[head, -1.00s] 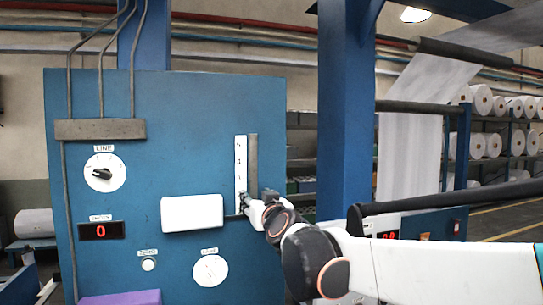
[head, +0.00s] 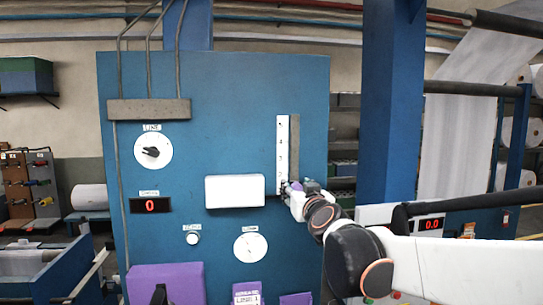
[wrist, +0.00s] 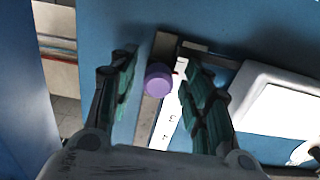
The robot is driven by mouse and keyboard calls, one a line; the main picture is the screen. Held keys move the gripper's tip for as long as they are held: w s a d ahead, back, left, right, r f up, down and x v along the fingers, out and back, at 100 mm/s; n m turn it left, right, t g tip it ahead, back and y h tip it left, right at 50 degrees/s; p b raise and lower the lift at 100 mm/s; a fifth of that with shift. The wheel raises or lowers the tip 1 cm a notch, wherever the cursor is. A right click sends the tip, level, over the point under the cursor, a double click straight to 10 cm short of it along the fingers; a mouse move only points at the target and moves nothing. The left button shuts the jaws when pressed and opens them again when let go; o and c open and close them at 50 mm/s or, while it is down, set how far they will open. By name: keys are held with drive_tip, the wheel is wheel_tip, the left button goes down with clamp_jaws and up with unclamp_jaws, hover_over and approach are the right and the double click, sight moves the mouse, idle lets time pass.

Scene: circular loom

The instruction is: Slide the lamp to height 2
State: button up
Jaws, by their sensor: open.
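The lamp (head: 235,191) is a white rounded box on the front of the blue panel. A thin dark bar joins it to the slide track (head: 294,145), near the lower end of the white numbered scale (head: 282,150); the digits are too small to read surely. A purple knob (wrist: 158,80) sits on the track. In the wrist view the lamp (wrist: 282,103) is at the right. My gripper (wrist: 160,77) is open, its green-padded fingers on either side of the knob, with gaps visible. In the head view my gripper (head: 296,188) partly covers the knob.
Left of the lamp are a dial (head: 153,151) and a red display (head: 151,205) reading 0. Below are a white button (head: 192,238) and a round gauge (head: 251,246). Purple boxes (head: 165,284) stand low in front. A blue post (head: 391,110) rises right of the panel.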

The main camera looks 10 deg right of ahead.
sight(295, 175)
drive_tip(key=shift+w, duration=0.2)
drive_tip(key=shift+c, duration=0.3)
clamp_jaws()
drive_tip(key=shift+r, duration=0.1)
drive_tip(key=shift+r+p, duration=0.95)
drive_tip(key=shift+r, duration=0.75)
drive_tip(key=shift+f, duration=0.1)
drive_tip(key=shift+o, duration=0.3)
unclamp_jaws()
